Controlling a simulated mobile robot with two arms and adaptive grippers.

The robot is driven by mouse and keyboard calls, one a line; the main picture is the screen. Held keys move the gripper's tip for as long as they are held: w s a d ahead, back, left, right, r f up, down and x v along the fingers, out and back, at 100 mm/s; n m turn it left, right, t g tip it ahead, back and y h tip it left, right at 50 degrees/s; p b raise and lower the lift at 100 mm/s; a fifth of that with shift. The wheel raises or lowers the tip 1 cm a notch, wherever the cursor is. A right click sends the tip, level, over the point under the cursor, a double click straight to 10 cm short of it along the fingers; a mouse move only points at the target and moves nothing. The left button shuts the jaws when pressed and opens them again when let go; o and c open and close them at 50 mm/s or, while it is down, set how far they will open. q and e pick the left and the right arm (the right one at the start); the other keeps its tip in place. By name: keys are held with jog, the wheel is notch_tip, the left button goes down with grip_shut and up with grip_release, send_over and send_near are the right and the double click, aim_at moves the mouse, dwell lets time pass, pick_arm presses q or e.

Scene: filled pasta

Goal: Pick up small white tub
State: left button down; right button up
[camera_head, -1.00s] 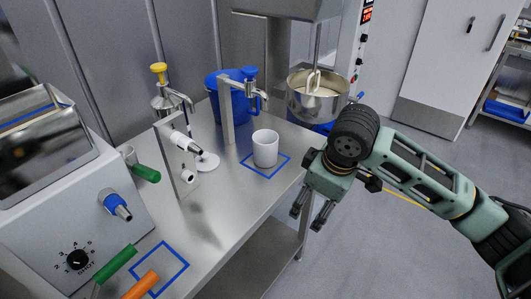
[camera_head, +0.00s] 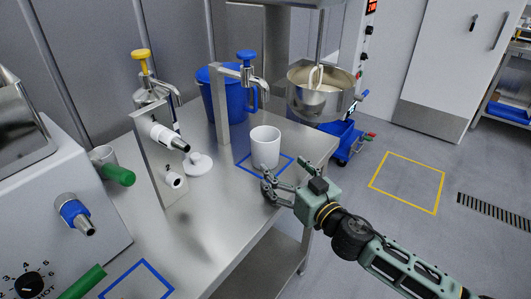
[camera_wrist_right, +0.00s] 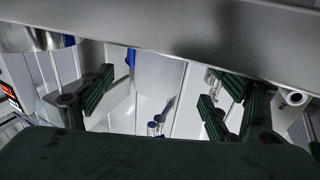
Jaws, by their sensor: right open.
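The small white tub (camera_head: 265,146) stands upright on the steel table (camera_head: 215,215), inside a blue square outline (camera_head: 247,171). My right gripper (camera_head: 266,182) is open and empty, just in front of the tub in the head view, with its fingers pointing left toward the table. In the right wrist view a pale, smooth shape that looks like the tub (camera_wrist_right: 158,75) shows beyond the gap between my open fingers (camera_wrist_right: 155,100). I cannot tell whether the fingers touch it. My left gripper is not in view.
A steel stand with a blue-topped tap (camera_head: 247,70) rises behind the tub, near a blue bucket (camera_head: 212,95). A white lid-like piece (camera_head: 198,163) and a bracket with nozzles (camera_head: 160,160) stand left. A mixer bowl (camera_head: 315,100) is behind right.

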aim_at(273, 157)
jog(key=x, duration=0.7)
jog(key=shift+w+a+r+p, duration=0.1)
jog(key=shift+w+a+p, duration=0.05)
jog(key=shift+w+p, duration=0.15)
jog(key=shift+s, duration=0.1)
jog(key=c, duration=1.4)
